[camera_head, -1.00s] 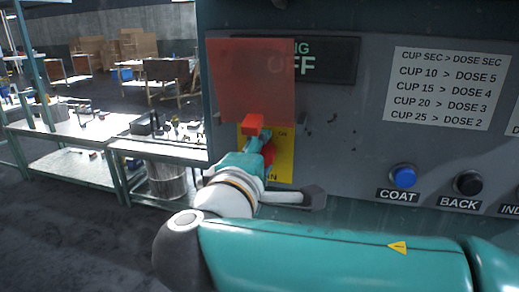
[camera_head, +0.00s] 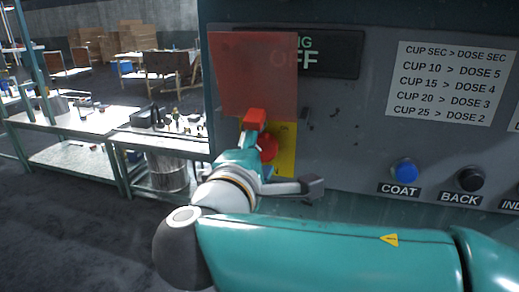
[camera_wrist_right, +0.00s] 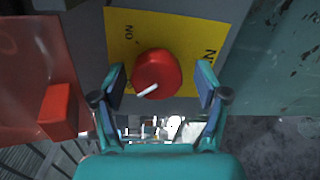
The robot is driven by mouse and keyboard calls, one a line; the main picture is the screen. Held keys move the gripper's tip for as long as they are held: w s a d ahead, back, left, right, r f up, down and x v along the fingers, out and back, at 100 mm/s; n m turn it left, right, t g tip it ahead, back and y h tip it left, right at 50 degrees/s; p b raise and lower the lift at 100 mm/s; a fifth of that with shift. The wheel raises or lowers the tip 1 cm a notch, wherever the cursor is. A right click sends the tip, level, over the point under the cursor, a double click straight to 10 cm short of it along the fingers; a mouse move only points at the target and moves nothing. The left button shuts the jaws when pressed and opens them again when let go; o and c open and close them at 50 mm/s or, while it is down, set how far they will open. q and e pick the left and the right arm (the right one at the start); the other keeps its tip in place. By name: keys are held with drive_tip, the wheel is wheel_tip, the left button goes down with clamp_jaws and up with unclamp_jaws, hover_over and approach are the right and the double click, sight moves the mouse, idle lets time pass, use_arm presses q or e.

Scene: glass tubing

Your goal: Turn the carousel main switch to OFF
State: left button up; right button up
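The main switch is a round red knob (camera_wrist_right: 157,73) with a white pointer mark on a yellow plate (camera_wrist_right: 190,35). In the right wrist view the mark points to the lower left, and "ON" is printed left of the knob. In the head view the knob (camera_head: 268,148) is partly hidden by my right gripper (camera_head: 258,143). In the wrist view the right gripper (camera_wrist_right: 163,84) is open, its two fingers on either side of the knob with gaps. My left gripper is not in view. A dark display (camera_head: 320,54) behind reads "OFF", partly covered.
A translucent red cover (camera_head: 252,72) with a solid red tab (camera_head: 255,118) stands just above the knob, close to the gripper. Blue (camera_head: 404,171) and black (camera_head: 470,179) buttons sit to the right. A workbench (camera_head: 150,145) stands at the left.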

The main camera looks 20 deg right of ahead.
drive_tip(key=shift+s+d+r, duration=0.1)
drive_tip(key=v, duration=0.8)
idle(0.5)
